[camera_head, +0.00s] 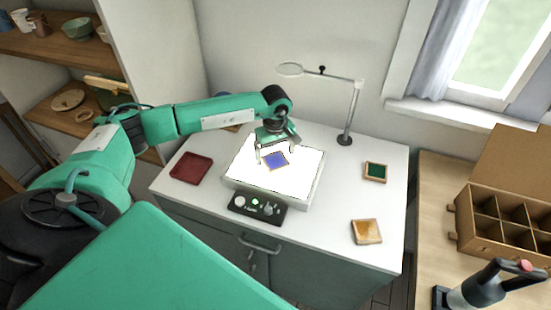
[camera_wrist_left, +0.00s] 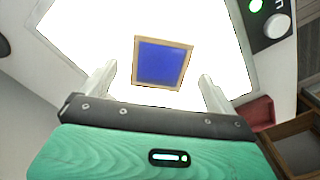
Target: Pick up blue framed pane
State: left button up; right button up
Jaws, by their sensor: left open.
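The blue framed pane (camera_head: 275,161) lies on the bright white light panel (camera_head: 298,189) on the cabinet top. In the left wrist view the blue framed pane (camera_wrist_left: 161,63) shows whole, a blue square in a thin tan frame, with the lit panel (camera_wrist_left: 108,38) around it. My left gripper (camera_head: 276,159) is over the panel at the pane, its fingers apart. In the left wrist view the fingers of my left gripper (camera_wrist_left: 156,83) stand to either side below the pane, with nothing between them. Whether they touch the panel cannot be told. My right gripper is not in view.
A green framed pane (camera_head: 375,172) and an amber one (camera_head: 366,232) lie to the right. A dark red tray (camera_head: 191,168) lies to the left. A magnifier stand (camera_head: 345,138) rises behind the panel. A control box (camera_head: 257,208) sits in front. A divided box (camera_head: 502,222) stands far right.

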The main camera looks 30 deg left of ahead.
pick_arm(q)
notch_tip(320, 180, down, 2)
jog(key=shift+f, duration=0.1)
jog(key=c, duration=1.2)
jog(key=shift+r, duration=0.25)
